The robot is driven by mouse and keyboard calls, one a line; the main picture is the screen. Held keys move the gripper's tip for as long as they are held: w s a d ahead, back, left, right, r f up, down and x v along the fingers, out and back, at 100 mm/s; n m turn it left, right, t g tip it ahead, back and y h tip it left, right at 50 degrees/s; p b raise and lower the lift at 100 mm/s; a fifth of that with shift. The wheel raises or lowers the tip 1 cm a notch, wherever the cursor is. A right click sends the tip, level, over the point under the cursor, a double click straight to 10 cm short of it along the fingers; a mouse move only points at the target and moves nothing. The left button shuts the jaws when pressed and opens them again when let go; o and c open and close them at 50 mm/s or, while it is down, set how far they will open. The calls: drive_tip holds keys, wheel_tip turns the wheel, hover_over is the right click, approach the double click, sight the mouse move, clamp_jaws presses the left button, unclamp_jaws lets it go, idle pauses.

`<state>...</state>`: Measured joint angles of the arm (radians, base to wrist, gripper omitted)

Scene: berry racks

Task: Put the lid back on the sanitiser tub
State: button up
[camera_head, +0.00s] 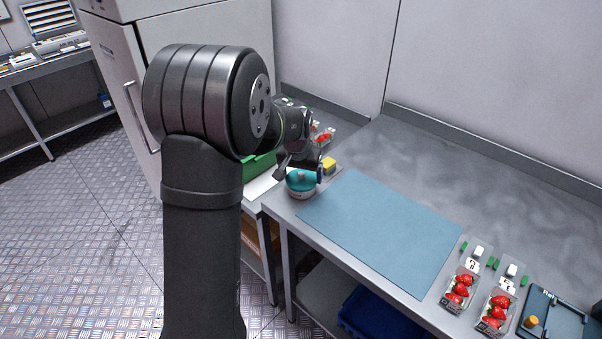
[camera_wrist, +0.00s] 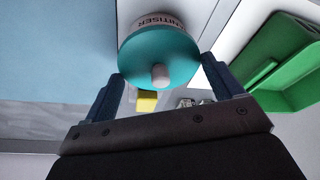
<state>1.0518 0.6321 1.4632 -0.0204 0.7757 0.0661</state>
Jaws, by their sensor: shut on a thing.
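The teal lid (camera_head: 293,183) with its pale round knob (camera_wrist: 160,76) is between the two fingers of my gripper (camera_head: 301,173), which is shut on it. The lid also shows in the wrist view (camera_wrist: 146,56), with a dark finger at each side. The white sanitiser tub (camera_head: 301,195) stands upright at the left end of the steel bench, directly under the lid. Part of its label shows in the wrist view (camera_wrist: 155,22). The lid lines up closely with the tub's top. I cannot tell whether it rests fully on the rim.
A yellow block (camera_head: 328,164) is close behind the tub. A blue mat (camera_head: 385,230) lies to the right, bare. A green tray (camera_wrist: 285,62) is at the left on a lower surface. Punnets of strawberries (camera_head: 461,288) and a dark scale-like device (camera_head: 555,325) are at the far right.

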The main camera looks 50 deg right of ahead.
idle(0.3)
drive_tip(key=o, duration=0.8)
drive_tip(key=shift+r, duration=2.45)
drive_tip(key=shift+c, duration=0.4)
clamp_jaws()
drive_tip(key=shift+f, duration=0.35)
